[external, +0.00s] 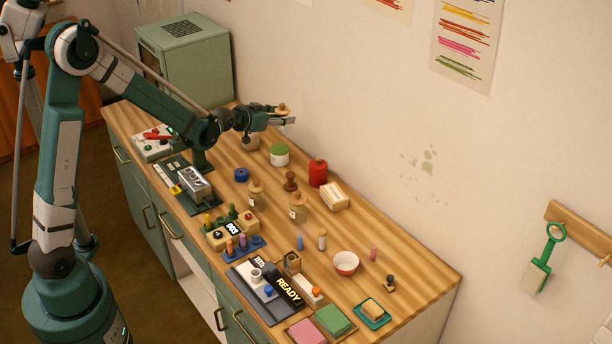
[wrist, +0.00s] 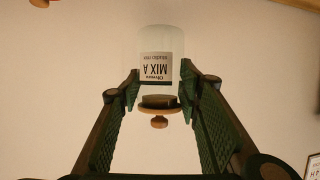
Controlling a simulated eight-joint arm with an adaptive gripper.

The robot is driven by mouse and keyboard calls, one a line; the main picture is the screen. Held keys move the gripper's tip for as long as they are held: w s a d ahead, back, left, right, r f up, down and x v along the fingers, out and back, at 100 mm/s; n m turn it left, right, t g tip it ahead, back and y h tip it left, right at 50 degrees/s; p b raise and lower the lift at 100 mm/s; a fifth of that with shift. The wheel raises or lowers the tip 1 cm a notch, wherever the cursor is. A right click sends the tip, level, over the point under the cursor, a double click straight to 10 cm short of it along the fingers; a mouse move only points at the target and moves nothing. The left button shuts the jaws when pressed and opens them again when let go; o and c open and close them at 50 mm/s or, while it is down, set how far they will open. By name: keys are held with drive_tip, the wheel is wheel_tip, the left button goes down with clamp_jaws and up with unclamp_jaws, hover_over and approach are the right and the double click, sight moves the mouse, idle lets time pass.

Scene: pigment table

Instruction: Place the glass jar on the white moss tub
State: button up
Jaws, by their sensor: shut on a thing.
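My gripper (external: 284,119) is raised above the far part of the wooden table. In the wrist view my gripper (wrist: 159,86) has one finger on each side of the clear glass jar (wrist: 156,67), shut on it. The jar has a white "MIX A" label and a cork lid with a round knob; it appears inverted in this view. In the external view the jar's lid (external: 282,109) shows above the fingers, and its clear body is hard to make out. The white moss tub (external: 279,159), with a green top, stands upright on the table below my gripper, clearly apart from the jar.
A greyish pot (external: 250,142) stands left of the tub, partly under my arm. A red canister (external: 318,173), a dark wooden stamp (external: 291,181) and corked jars (external: 298,208) stand nearer. The wall rises behind the table.

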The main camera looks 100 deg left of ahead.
sight(278, 129)
drive_tip(key=shift+f+b, duration=0.35)
drive_tip(key=shift+f, duration=2.25)
drive_tip(key=shift+f+b, duration=0.3)
drive_tip(key=shift+f, duration=1.55)
drive_tip(key=shift+f, duration=0.2)
drive_tip(key=o, duration=1)
drive_tip(key=shift+r, duration=0.25)
drive_tip(key=shift+p+v, duration=0.55)
drive_tip(key=shift+v, duration=5.45)
